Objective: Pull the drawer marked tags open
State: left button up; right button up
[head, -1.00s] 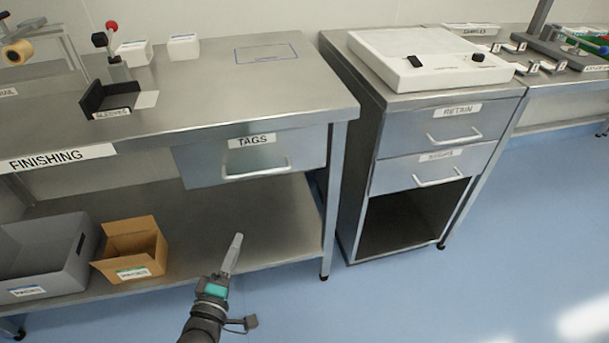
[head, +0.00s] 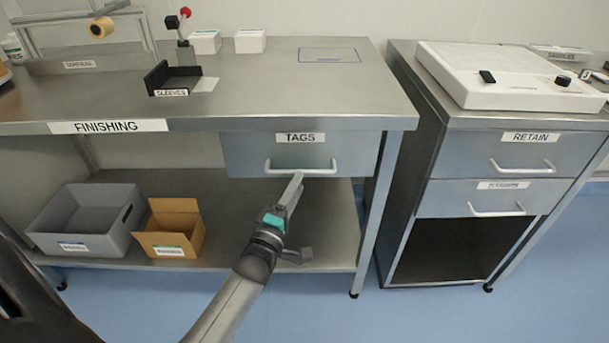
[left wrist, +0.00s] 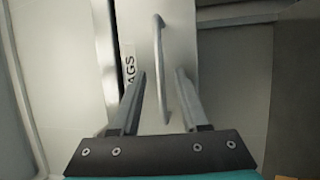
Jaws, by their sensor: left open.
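The drawer marked tags (head: 345,153) sits under the steel finishing bench top and looks shut in the head view. Its pale bar handle (head: 300,172) runs across the front below the TAGS label (head: 300,138). My left gripper (head: 297,178) is in front of the handle, close to its middle. In the left wrist view the drawer front (left wrist: 181,40) is turned on its side, and the handle (left wrist: 160,60) runs between the two open fingers of my left gripper (left wrist: 162,80). I cannot tell whether the fingers touch the handle. My right gripper is out of view.
A grey bin (head: 85,225) and an open cardboard box (head: 172,230) stand on the lower shelf (head: 320,235). A cabinet with two drawers (head: 500,155) stands to the right, beyond the bench leg (head: 378,220). Blue floor (head: 320,305) is clear in front.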

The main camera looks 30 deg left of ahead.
aim_at(305, 172)
pick_arm(q)
jog(key=shift+b+x, duration=0.75)
jog(key=shift+x, duration=1.85)
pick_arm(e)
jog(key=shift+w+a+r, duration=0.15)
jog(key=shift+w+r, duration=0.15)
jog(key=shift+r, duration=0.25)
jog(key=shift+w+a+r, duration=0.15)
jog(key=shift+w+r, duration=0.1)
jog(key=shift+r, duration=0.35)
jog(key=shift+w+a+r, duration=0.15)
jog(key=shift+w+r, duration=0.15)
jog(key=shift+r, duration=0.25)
pick_arm(q)
grip_shut()
